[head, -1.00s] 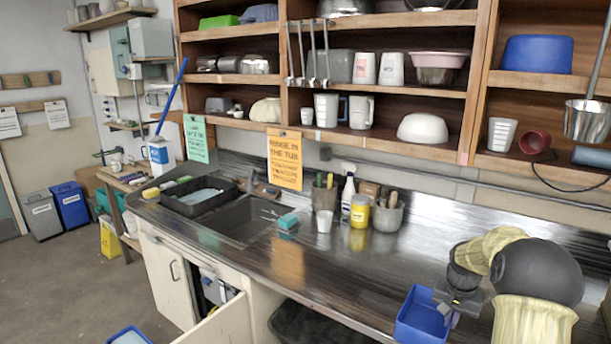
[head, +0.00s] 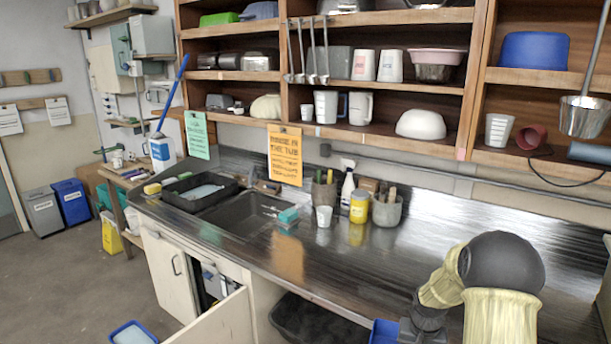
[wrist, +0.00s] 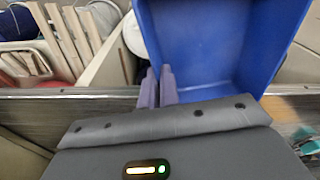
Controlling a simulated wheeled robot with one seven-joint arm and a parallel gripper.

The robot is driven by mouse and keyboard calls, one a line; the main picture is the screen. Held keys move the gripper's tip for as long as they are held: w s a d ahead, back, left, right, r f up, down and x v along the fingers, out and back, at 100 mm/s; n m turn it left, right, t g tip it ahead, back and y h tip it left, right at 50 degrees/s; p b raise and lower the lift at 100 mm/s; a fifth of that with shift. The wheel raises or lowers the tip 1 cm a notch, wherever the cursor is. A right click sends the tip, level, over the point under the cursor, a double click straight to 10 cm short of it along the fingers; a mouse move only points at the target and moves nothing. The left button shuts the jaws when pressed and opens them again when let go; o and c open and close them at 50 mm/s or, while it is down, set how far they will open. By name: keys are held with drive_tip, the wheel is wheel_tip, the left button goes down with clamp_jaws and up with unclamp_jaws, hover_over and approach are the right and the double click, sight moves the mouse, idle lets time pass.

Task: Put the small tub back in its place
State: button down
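The small blue tub (wrist: 225,40) fills the upper middle of the wrist view, its open inside facing the camera. My gripper (wrist: 159,86) has its two fingers close together at the tub's left wall, shut on its rim. In the head view only a corner of the tub (head: 383,333) shows at the bottom edge, beside my dark wrist and at the counter's front edge. The fingertips are hidden there. Its underside is out of view.
The steel counter (head: 340,270) is clear between the sink (head: 245,222) and my arm. Jars and a spray bottle (head: 347,188) stand at its back. A larger blue tub (head: 533,50) sits on a shelf. A black bin (head: 310,320) stands below; a cupboard door (head: 225,325) hangs open.

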drive_tip(key=s+a+f+n, duration=0.2)
drive_tip(key=a+f, duration=0.4)
drive_tip(key=s+a+f+n, duration=0.2)
drive_tip(key=s+a+f, duration=0.1)
drive_tip(key=a+f, duration=0.4)
drive_tip(key=shift+s+f, duration=0.25)
drive_tip(key=shift+s, duration=0.1)
drive_tip(key=shift+a, duration=0.1)
idle(1.1)
